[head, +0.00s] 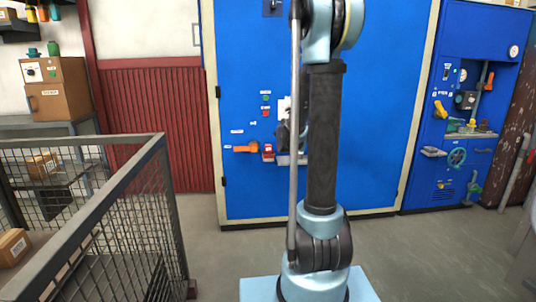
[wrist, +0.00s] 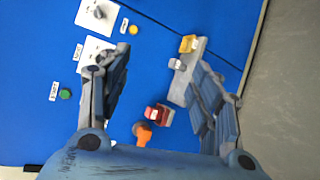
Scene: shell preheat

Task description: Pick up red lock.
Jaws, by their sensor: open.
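The red lock (wrist: 153,113) is a small red block with a white label. In the wrist view it sits near the blue panel, below the space between my fingertips and close to the palm. It also shows in the head view (head: 267,152), left of my arm. My gripper (wrist: 146,75) is open and empty, with one finger on each side of the picture. In the head view my gripper (head: 284,134) is a dark shape at the panel, mostly hidden by my arm. The exact gap between lock and gripper cannot be told.
An orange handle (wrist: 142,133) sticks out beside the red lock. A grey ledge (wrist: 187,74) with a yellow block (wrist: 188,43) and a pale block lies by the right finger. Buttons and switches dot the blue panel (head: 245,85). A mesh railing (head: 150,165) stands at left.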

